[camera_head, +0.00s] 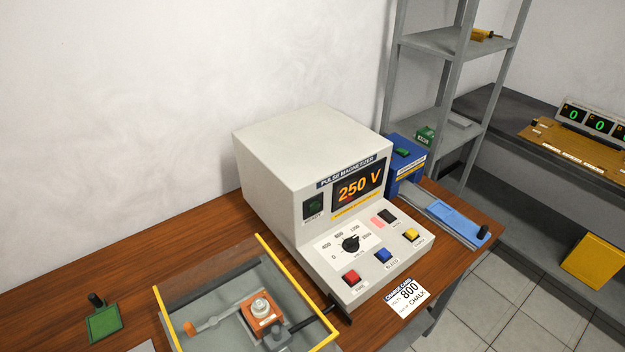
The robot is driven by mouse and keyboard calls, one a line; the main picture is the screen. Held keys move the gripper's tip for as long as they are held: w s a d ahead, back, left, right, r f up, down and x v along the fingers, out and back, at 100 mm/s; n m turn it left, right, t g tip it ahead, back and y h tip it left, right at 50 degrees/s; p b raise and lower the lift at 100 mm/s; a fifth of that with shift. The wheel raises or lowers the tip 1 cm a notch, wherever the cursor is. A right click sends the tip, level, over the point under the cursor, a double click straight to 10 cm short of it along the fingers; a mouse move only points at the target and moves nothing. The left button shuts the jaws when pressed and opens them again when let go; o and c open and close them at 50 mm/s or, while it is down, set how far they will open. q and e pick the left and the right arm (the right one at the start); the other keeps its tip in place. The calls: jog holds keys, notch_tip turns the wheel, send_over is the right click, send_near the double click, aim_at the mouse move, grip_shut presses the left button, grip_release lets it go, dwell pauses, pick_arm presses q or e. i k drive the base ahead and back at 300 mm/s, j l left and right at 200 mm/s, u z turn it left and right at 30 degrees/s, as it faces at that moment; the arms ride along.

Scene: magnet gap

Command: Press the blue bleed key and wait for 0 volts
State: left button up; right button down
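The blue bleed key (383,254) sits on the sloped front panel of the white pulse magnetizer (290,165), between a red key (351,277) and a yellow key (411,234). The magnetizer's display (358,189) reads 250 V in orange digits. A black dial knob (350,243) sits on a white scale left of the blue key. Neither of my grippers is in view.
A clear-walled fixture with yellow edges (178,318) stands at the front of the wooden table. A card (408,298) reading 800 lies beside the panel. A blue box (407,165) and blue slide (455,218) are at right. Space above the keys is clear.

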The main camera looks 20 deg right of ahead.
aim_at(384, 253)
jog(key=l+z, duration=0.2)
jog(key=z, duration=0.25)
jog(key=l+z, duration=0.2)
jog(key=z, duration=0.2)
